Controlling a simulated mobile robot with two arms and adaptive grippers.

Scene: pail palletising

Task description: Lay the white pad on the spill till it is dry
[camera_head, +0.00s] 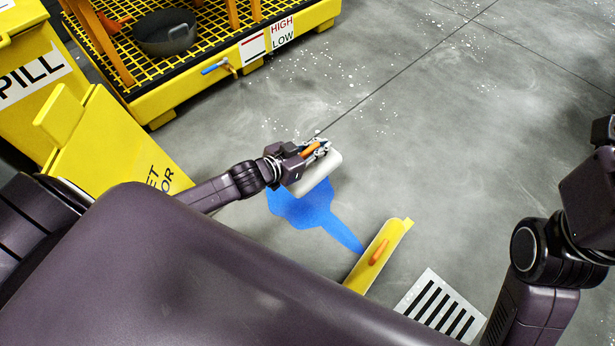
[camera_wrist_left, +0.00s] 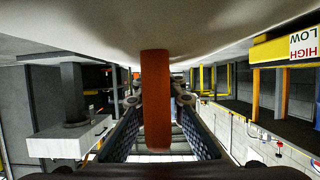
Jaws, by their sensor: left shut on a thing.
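The blue spill (camera_head: 300,210) lies on the grey floor, with a narrow tongue running down and right to a yellow bar. The white pad (camera_head: 322,176) overlaps the spill's upper right edge in the head view and hides part of it. I cannot tell whether the pad touches the floor. My left gripper (camera_head: 318,150) is shut on the pad's orange handle. In the left wrist view the handle (camera_wrist_left: 156,100) stands between the fingers, and the pad's pale face (camera_wrist_left: 90,22) fills the top. My right arm shows at the right, but its gripper is out of view.
A yellow bar with an orange grip (camera_head: 378,252) lies between the spill's tongue and a slotted floor drain (camera_head: 434,306). A yellow wet-floor sign (camera_head: 115,140) and a yellow spill bin (camera_head: 35,85) stand left. A yellow grated platform (camera_head: 215,82) is behind. Floor to the right is open.

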